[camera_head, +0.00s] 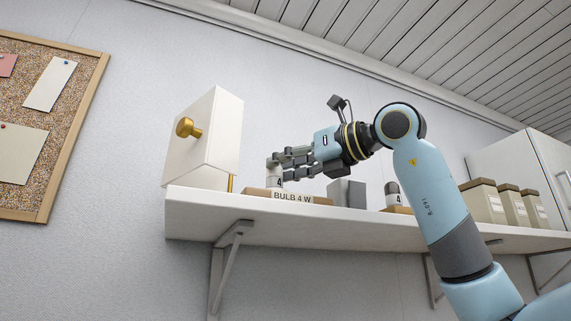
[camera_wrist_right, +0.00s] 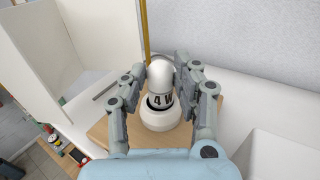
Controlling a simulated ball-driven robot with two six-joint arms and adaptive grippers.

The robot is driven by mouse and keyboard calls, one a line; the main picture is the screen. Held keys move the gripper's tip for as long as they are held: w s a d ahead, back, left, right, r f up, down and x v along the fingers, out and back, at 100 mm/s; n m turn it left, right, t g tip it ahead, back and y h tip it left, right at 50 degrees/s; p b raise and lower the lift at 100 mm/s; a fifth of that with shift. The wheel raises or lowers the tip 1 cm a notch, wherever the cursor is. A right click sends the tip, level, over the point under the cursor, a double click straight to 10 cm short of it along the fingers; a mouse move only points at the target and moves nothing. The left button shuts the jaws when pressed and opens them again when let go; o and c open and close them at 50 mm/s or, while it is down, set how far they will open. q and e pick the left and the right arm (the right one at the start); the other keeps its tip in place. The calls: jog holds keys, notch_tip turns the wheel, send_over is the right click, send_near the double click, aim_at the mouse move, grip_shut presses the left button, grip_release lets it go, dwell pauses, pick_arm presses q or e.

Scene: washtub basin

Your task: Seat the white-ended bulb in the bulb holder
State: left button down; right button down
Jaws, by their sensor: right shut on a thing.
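The white-ended bulb (camera_wrist_right: 160,76), marked "4 W", stands upright between the fingers of my right gripper (camera_wrist_right: 160,88) in the right wrist view. My right gripper (camera_head: 288,164) is shut on it, with fingers on both sides. The bulb's dark lower part meets a round white bulb holder (camera_wrist_right: 160,120) on a wooden base (camera_wrist_right: 118,133). I cannot tell how deep the bulb sits in it. In the head view the bulb (camera_head: 276,181) is partly hidden by fingers, above the base labelled "BULB 4 W" (camera_head: 291,197). My left gripper is out of view.
On the white shelf (camera_head: 210,196), a white box with a brass knob (camera_head: 186,127) stands left of the holder. A grey block (camera_head: 347,193) and a dark-topped piece marked "4" (camera_head: 393,192) stand to the right, then several lidded canisters (camera_head: 483,203).

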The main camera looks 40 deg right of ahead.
jog(key=shift+a, duration=0.1)
jog(key=c, duration=1)
grip_release()
jog(key=shift+s, duration=0.1)
jog(key=shift+s+b, duration=0.25)
jog(key=shift+b, duration=0.05)
jog(key=b+v, duration=0.6)
jog(key=v, duration=0.5)
jog(key=shift+s, duration=0.2)
